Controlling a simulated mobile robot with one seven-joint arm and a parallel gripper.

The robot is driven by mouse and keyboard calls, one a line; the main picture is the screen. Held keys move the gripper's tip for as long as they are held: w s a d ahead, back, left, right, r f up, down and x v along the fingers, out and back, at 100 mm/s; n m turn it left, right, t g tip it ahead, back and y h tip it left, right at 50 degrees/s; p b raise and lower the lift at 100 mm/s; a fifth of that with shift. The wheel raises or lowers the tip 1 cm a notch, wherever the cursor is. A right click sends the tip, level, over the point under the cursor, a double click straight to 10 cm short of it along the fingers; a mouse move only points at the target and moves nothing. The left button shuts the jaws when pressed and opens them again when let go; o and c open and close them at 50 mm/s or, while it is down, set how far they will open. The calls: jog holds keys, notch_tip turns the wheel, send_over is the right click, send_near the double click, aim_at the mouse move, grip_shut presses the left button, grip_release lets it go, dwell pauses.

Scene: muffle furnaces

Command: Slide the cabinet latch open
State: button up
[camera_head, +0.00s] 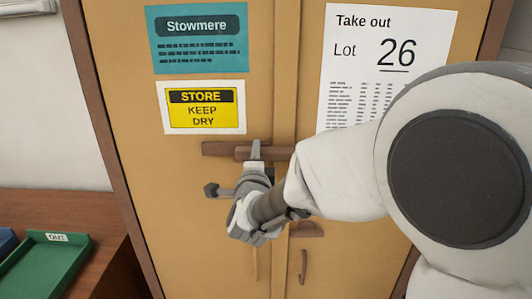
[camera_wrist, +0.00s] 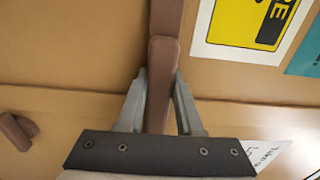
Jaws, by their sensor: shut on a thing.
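The cabinet (camera_head: 190,215) has two tan doors meeting at a vertical seam. Its latch (camera_head: 219,148) is a brown bar lying level across the doors near the seam, below the yellow sign. My gripper (camera_head: 256,150) is at the latch, with one grey finger showing above the bar. In the wrist view my gripper (camera_wrist: 159,95) has a finger on each side of the brown latch bar (camera_wrist: 161,60), shut on it. The bar reaches past the fingertips towards a second brown strip behind it. My forearm and hand hide part of the right door and the latch's right end.
Brown handles sit lower on the doors, one on the right door (camera_head: 303,266). A yellow "Store keep dry" sign (camera_head: 204,107), a teal "Stowmere" sign (camera_head: 197,40) and a white "Lot 26" sheet (camera_head: 380,75) are on the doors. A green tray (camera_head: 45,265) stands on the bench at left.

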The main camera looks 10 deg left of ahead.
aim_at(222, 147)
grip_shut()
dwell(0.8)
jog(key=a+b, duration=0.1)
jog(key=a, duration=0.1)
jog(key=s+a+b, duration=0.1)
jog(key=a, duration=0.2)
jog(key=a+b, duration=0.1)
jog(key=a, duration=0.1)
jog(key=shift+s+a, duration=0.2)
jog(key=shift+s, duration=0.2)
jog(key=shift+s+a+r, duration=0.15)
jog(key=shift+a, duration=0.3)
jog(key=o, duration=0.9)
grip_release()
jog(key=shift+a, duration=0.15)
